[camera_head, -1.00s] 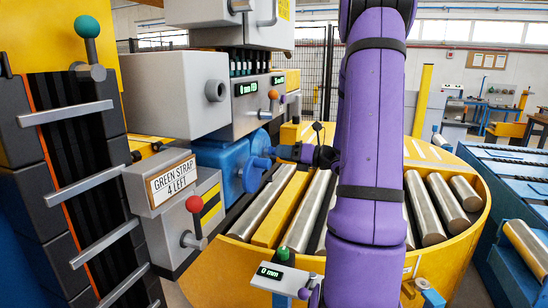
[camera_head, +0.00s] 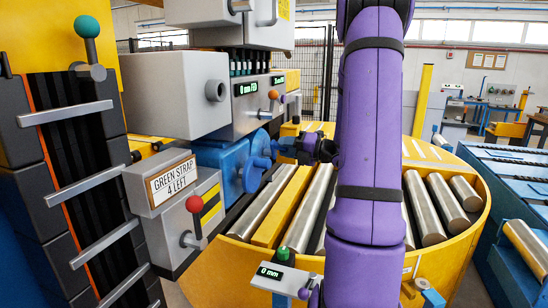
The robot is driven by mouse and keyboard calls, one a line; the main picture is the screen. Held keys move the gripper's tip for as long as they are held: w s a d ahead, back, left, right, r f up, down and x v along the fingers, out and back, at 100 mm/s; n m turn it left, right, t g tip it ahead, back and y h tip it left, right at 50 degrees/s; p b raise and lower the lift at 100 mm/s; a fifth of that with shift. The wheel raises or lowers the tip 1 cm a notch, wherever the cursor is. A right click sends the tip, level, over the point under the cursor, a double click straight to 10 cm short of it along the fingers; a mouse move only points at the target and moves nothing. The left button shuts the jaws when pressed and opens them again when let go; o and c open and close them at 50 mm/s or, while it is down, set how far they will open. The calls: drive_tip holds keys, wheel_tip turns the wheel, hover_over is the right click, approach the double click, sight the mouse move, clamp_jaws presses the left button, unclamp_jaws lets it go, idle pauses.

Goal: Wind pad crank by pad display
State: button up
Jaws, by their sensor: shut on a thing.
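My gripper (camera_head: 303,148) is dark and small in the head view, left of my purple arm. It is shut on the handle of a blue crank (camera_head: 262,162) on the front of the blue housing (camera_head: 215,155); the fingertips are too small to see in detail. A display on a small grey box (camera_head: 270,271) at the lower middle reads 0 mm. My arm hides part of the area to the right.
A grey machine head (camera_head: 180,95) with a 0 mm FED display (camera_head: 247,89) stands above the housing. A sign box (camera_head: 170,183) reads GREEN STRAP 4 LEFT, with a red-knobbed lever (camera_head: 194,206) below. A yellow turntable (camera_head: 455,250) with metal rollers lies behind my arm.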

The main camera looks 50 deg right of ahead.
drive_tip(key=shift+w+d+m, duration=0.1)
drive_tip(key=shift+d+m, duration=0.05)
drive_tip(key=shift+m, duration=0.45)
drive_tip(key=m, duration=0.1)
drive_tip(key=d+m, duration=0.1)
drive_tip(key=m, duration=0.2)
drive_tip(key=shift+w+d+r+m, duration=0.15)
drive_tip(key=shift+w+d+m, duration=0.1)
drive_tip(key=shift+m, duration=0.15)
drive_tip(key=shift+a, duration=0.1)
drive_tip(key=m, duration=0.1)
drive_tip(key=d+m, duration=0.1)
drive_tip(key=m, duration=0.2)
drive_tip(key=shift+w+d+f+m, duration=0.15)
drive_tip(key=shift+w+f+m, duration=0.15)
drive_tip(key=shift+m, duration=0.1)
